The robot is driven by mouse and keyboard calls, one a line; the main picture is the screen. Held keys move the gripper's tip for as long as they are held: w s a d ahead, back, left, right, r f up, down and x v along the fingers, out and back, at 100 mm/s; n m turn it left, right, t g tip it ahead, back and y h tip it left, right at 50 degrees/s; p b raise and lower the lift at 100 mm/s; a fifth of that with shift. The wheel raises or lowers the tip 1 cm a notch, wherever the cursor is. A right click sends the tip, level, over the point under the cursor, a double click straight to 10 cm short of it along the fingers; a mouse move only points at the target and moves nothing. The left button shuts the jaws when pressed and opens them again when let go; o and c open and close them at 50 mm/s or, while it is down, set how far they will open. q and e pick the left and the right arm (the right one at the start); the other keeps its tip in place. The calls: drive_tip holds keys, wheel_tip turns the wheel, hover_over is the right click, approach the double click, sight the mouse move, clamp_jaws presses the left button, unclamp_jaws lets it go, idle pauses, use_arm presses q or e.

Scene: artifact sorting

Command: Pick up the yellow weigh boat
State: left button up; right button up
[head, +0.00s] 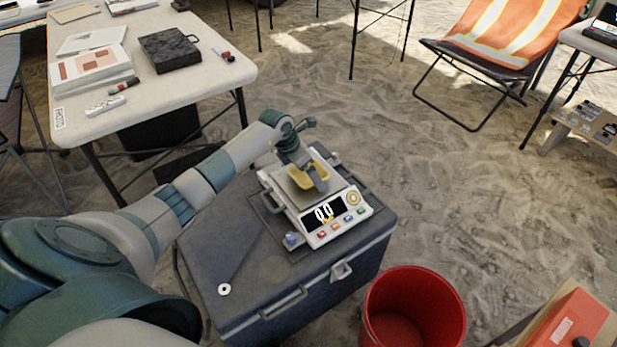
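The yellow weigh boat (296,184) is on or just above the plate of a white digital scale (328,215). The scale's display seems to read zero. My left gripper (314,178) reaches down over the boat from the upper left, and its fingers overlap the boat and hide part of it. I cannot tell whether the fingers are closed on the boat's wall or only beside it. My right gripper is not in view.
The scale stands on a dark blue cooler box (245,255) with a small white ring (224,289) on its lid. A red bucket (413,300) stands to the right. A white table (190,85) with papers and a black case (168,50) is at the back left.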

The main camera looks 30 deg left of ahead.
sight(306, 179)
use_arm(q)
drive_tip(key=shift+c, duration=0.2)
drive_tip(key=c, duration=1.1)
drive_tip(key=shift+r, duration=0.4)
wheel_tip(306, 179, up, 4)
drive_tip(key=shift+f, duration=0.1)
drive_tip(key=d+r, duration=0.2)
drive_tip(key=d, duration=0.2)
drive_tip(key=d+r, duration=0.2)
drive_tip(key=d, duration=0.1)
drive_tip(key=s+d+r, duration=0.1)
drive_tip(key=d+r, duration=0.2)
drive_tip(key=d, duration=0.1)
drive_tip(key=shift+d, duration=0.35)
